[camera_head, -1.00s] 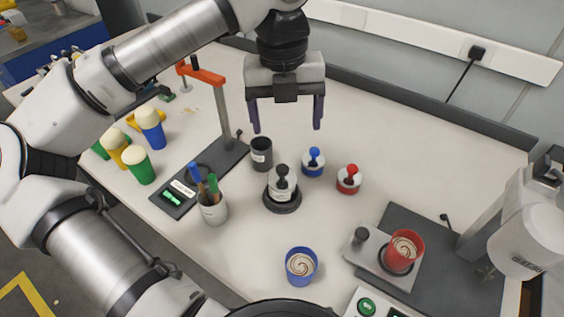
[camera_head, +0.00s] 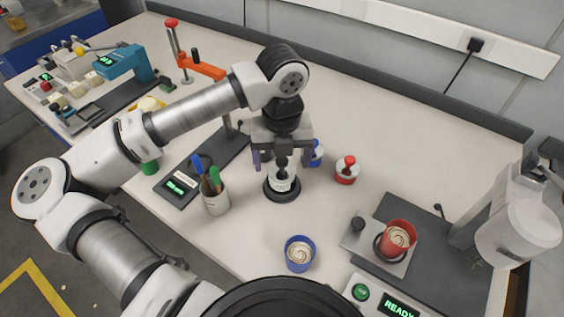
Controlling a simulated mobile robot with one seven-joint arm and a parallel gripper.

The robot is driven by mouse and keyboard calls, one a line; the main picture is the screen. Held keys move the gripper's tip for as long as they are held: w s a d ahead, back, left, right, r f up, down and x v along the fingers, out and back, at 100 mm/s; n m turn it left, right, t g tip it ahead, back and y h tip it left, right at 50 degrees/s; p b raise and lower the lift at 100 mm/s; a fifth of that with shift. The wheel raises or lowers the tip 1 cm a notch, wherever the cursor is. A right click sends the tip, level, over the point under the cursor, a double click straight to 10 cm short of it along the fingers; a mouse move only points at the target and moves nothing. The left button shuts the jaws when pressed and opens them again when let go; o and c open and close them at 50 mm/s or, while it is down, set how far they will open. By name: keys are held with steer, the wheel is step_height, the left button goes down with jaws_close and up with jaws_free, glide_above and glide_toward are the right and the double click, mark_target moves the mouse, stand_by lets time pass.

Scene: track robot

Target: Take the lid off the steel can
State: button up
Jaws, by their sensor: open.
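The steel can (camera_head: 282,186) stands upright on a round black base in the middle of the table. A black knob rises from the lid (camera_head: 282,172) on its top. My gripper (camera_head: 282,160) is open, pointing down over the can. One finger shows on either side of the knob in the picture. I cannot tell whether either finger touches it. The gripper body partly hides the top of the knob.
A blue-knobbed container (camera_head: 316,155), partly hidden, and a red-knobbed one (camera_head: 346,170) stand right of the can. A pen cup (camera_head: 216,196) is left. A blue cup (camera_head: 299,254) is in front, a red cup (camera_head: 398,237) front right.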

mark_target(282, 160)
steer(key=shift+f, duration=0.65)
steer(key=c, duration=1.1)
steer(key=shift+o, duration=0.2)
steer(key=shift+r, duration=0.1)
step_height(282, 160, up, 20)
steer(key=b, duration=0.2)
steer(key=shift+b, duration=0.35)
